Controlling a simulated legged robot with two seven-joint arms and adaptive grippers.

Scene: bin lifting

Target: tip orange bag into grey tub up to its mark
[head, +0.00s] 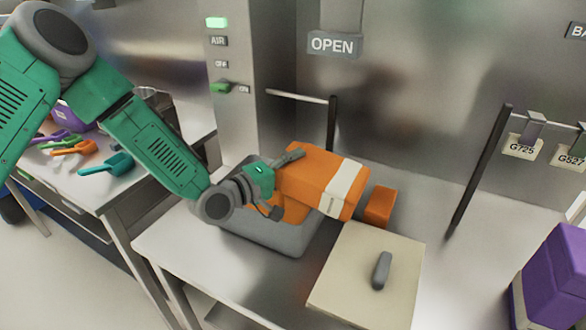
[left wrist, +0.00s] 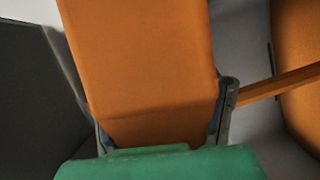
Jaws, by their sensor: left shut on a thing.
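The orange bag (head: 313,181), with a pale band around it, lies tilted over the grey tub (head: 268,238) on the steel bench. My left gripper (head: 280,185) is shut on the bag's left end, above the tub. In the left wrist view the bag (left wrist: 140,65) fills the space between the two fingers. Orange shows inside the tub below the gripper; I cannot tell how full the tub is, and no mark on it is visible. My right gripper is not in view.
A beige lid (head: 350,293) with a grey handle lies right of the tub. A small orange block (head: 380,206) sits beside the bag. Purple bins (head: 556,275) stand at the right. Coloured scoops (head: 108,164) lie on the left table. A dark post (head: 478,170) rises behind.

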